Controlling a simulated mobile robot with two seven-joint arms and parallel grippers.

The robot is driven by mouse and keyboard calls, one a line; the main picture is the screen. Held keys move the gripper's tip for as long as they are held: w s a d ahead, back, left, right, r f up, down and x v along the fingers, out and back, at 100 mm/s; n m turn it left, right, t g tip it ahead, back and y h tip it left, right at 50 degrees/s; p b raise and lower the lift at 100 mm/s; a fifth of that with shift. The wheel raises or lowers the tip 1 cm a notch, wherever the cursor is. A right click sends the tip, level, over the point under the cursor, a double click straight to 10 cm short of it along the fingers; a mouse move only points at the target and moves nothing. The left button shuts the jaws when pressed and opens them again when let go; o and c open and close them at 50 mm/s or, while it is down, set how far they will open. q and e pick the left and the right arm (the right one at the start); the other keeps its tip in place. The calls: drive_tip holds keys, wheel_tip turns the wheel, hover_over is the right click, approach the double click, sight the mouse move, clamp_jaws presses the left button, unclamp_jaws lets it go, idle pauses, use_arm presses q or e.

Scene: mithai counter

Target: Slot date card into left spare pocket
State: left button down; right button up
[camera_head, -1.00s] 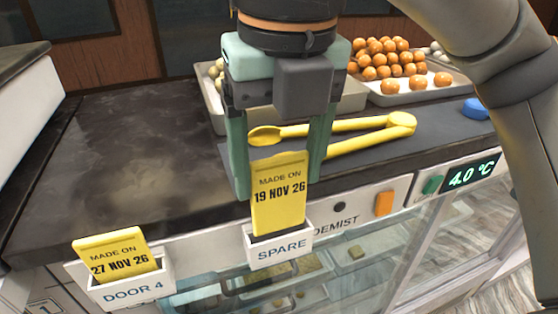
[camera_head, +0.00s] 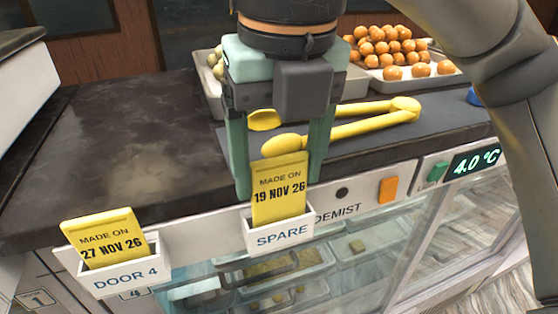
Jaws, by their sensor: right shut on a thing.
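The yellow date card (camera_head: 279,190), printed MADE ON 19 NOV 26, stands nearly upright with its lower end inside the white SPARE pocket (camera_head: 281,235) on the counter's front. My right gripper (camera_head: 280,184) comes down from above and is shut on this card, with one finger at each side of it. How deep the card's hidden bottom edge sits cannot be seen. Another yellow card (camera_head: 106,238), printed MADE ON 27 NOV 26, leans in the DOOR 4 pocket (camera_head: 124,277) to the left. My left gripper is out of view.
Yellow tongs (camera_head: 355,122) lie on the dark counter (camera_head: 120,150) just behind my right gripper. Trays with orange sweets (camera_head: 385,50) stand at the back. An orange switch (camera_head: 388,190) and a 4.0 °C display (camera_head: 475,160) are right of the pocket. The counter's left part is clear.

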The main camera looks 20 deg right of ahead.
drive_tip(key=shift+f+b, duration=0.65)
drive_tip(key=shift+f, duration=0.2)
drive_tip(key=o, duration=1.3)
drive_tip(key=shift+c, duration=0.2)
drive_tip(key=shift+r+p, duration=1.15)
drive_tip(key=shift+r, duration=0.25)
drive_tip(key=shift+r+p, duration=1.95)
drive_tip(key=shift+r, duration=0.25)
